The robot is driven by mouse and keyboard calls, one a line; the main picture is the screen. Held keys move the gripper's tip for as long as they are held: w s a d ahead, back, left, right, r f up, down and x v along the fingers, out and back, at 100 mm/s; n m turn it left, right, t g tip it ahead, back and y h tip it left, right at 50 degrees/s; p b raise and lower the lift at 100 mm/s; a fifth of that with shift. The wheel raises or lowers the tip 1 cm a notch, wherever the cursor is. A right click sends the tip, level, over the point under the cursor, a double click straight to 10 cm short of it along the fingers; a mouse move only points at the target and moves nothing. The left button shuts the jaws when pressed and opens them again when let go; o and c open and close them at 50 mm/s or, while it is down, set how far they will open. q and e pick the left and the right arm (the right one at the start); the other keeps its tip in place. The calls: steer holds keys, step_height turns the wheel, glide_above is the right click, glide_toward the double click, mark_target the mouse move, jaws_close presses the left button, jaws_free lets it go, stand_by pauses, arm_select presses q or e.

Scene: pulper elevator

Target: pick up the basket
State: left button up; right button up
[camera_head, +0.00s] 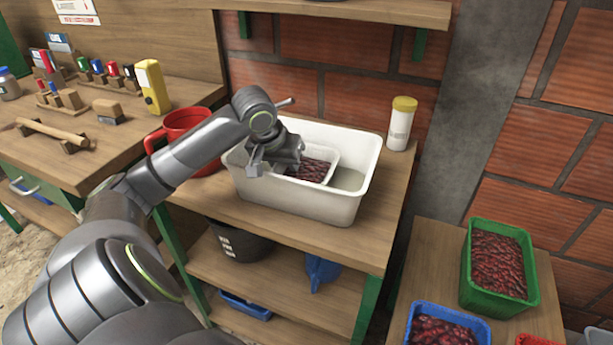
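A small white basket (332,157) holding dark red cherries (309,169) sits inside a large white tub (305,201) on the wooden bench. My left gripper (271,168) points down over the left part of the tub, just left of the basket. It hides the basket's left side. Whether its fingers are apart or touch the basket is hard to tell. My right gripper is not in view. A green basket (466,275) and a blue basket (418,308), both with red cherries, stand on a lower table at the right.
A red jug (177,127) stands left of the tub, and a white jar with a yellow lid (400,126) stands behind its right end. A wooden shelf (350,10) hangs above. A dark bucket (240,243) and a blue jug (321,270) are on the shelf below.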

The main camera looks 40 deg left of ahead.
arm_select(q)
jaws_close()
stand_by(0.4)
